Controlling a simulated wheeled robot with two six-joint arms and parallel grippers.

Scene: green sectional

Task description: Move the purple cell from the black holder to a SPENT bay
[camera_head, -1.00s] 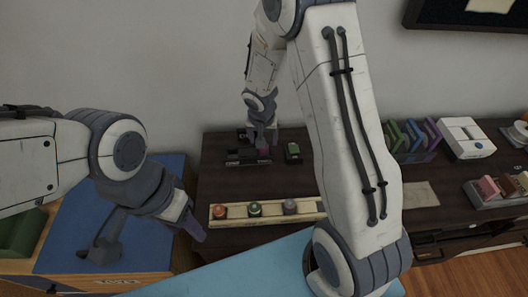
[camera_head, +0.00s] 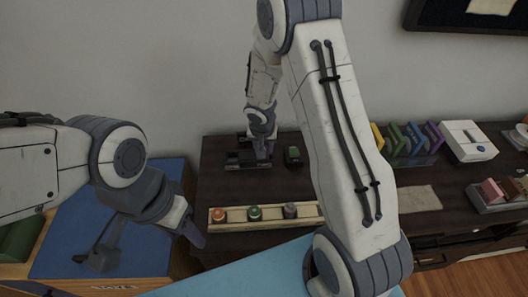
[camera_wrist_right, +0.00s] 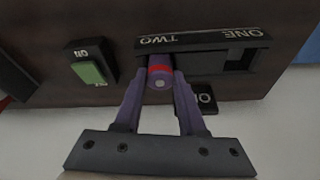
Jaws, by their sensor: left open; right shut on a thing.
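The black holder (camera_head: 238,163) stands on the dark cabinet; in the right wrist view the holder (camera_wrist_right: 190,42) carries the upside-down labels ONE and TWO. My right gripper (camera_head: 262,152) is at the holder. In the right wrist view this gripper (camera_wrist_right: 160,82) is shut on the purple cell (camera_wrist_right: 161,74), which has a red band and a pale end. The cell is by the TWO label; I cannot tell how deep it sits. The slot by ONE looks empty. My left gripper (camera_head: 194,236) is open, at lower left, away from the holder. No SPENT label is readable.
A wooden rack (camera_head: 240,224) with several coloured round pieces lies in front of the holder. A black box with a green button (camera_head: 293,156) stands beside the holder. Coloured plates (camera_head: 407,137) and a white device (camera_head: 468,142) stand to the right. A blue-topped table (camera_head: 150,235) is at left.

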